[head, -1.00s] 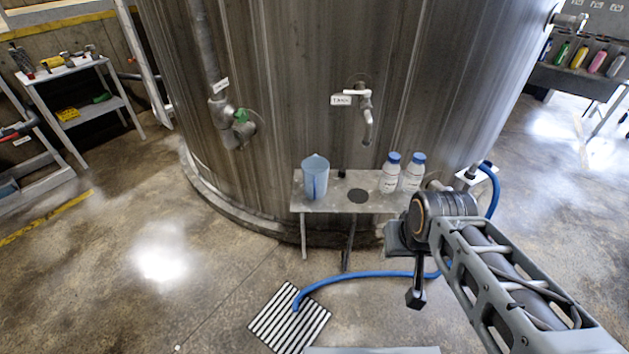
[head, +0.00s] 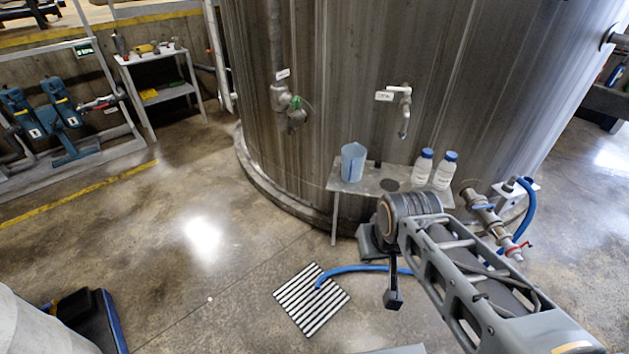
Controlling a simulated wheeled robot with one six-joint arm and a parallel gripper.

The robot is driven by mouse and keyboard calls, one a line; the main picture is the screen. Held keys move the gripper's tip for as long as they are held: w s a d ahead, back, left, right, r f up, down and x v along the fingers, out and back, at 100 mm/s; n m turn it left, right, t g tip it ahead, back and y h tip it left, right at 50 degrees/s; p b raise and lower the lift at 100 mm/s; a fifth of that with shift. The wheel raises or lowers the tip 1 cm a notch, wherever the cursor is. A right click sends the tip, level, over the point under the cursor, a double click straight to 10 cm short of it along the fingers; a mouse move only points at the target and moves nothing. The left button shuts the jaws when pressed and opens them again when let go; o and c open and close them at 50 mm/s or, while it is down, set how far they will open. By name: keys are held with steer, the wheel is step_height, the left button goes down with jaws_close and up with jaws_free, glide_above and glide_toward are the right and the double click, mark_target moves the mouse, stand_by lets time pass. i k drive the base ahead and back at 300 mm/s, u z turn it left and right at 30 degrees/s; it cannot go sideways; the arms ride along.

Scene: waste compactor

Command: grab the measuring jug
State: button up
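The measuring jug (head: 353,162) is a translucent blue jug. It stands upright at the left end of a small metal shelf (head: 350,187) in front of the big tank. My gripper (head: 393,299) hangs at the end of my arm as a small dark shape, below and to the right of the jug in the picture and apart from it. Its fingers are too small and dark to tell whether they are open or shut. I see nothing held in it.
Two white bottles with blue caps (head: 433,168) stand on the shelf right of the jug. A tap (head: 405,110) juts from the tank (head: 340,80) above the shelf. A blue hose (head: 350,268) runs to a floor grate (head: 312,300). The floor at left is mostly clear.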

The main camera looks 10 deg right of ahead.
mark_target(353, 155)
steer(key=u, duration=0.65)
steer(key=k, duration=0.9)
steer(key=u, duration=0.9)
steer(key=i, duration=1.3)
steer(key=z, duration=0.65)
steer(key=i, duration=0.9)
steer(key=z, duration=1.4)
steer(key=i, duration=0.4)
steer(key=z, duration=0.3)
